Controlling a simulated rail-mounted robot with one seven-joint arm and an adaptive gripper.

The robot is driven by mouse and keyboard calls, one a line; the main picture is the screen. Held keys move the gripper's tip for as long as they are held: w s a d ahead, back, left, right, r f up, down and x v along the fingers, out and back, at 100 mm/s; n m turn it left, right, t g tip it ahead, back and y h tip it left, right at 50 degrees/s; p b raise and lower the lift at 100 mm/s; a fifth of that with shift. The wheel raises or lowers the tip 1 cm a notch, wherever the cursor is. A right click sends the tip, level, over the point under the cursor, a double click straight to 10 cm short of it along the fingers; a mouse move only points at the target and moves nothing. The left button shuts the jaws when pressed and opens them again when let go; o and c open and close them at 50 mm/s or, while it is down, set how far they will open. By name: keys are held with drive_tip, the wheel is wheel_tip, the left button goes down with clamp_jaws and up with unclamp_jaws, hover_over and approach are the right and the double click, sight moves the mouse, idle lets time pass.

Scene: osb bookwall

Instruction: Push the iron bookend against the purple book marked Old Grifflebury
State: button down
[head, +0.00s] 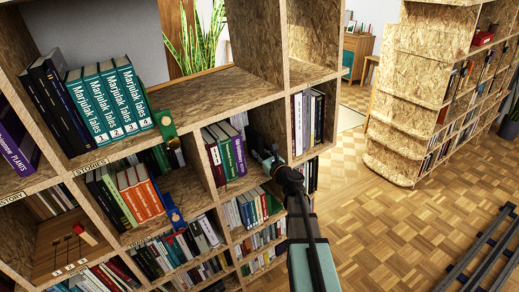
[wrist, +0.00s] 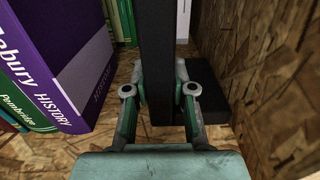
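The iron bookend (wrist: 157,50) is a dark upright plate in the middle of the wrist view, with a flat dark foot (wrist: 212,85) reaching right along the shelf. My gripper (wrist: 161,88) has one finger on each side of the plate, and both pads appear to touch it. The purple book (wrist: 60,55), with "lebury HISTORY" readable, stands left of the bookend, with a gap of bare shelf between them. In the head view my gripper (head: 266,158) reaches into the compartment right of the purple book (head: 240,156). The bookend is hard to make out there.
A green book (wrist: 22,100) marked Pembridge stands left of the purple one. More books (wrist: 122,22) stand behind. The wooden compartment wall (wrist: 265,70) rises close on the right. Shelf boards enclose the space above and below.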

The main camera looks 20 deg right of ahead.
drive_tip(key=shift+a, duration=0.1)
idle(0.6)
drive_tip(key=shift+s+a+f, duration=0.1)
drive_tip(key=shift+a, duration=0.5)
drive_tip(key=shift+a+b, duration=0.35)
drive_tip(key=shift+a, duration=0.15)
drive_tip(key=shift+s+a+f, duration=0.1)
drive_tip(key=shift+a, duration=0.2)
drive_tip(key=shift+a, duration=0.1)
drive_tip(key=c, duration=1)
unclamp_jaws()
drive_tip(key=shift+c, duration=0.2)
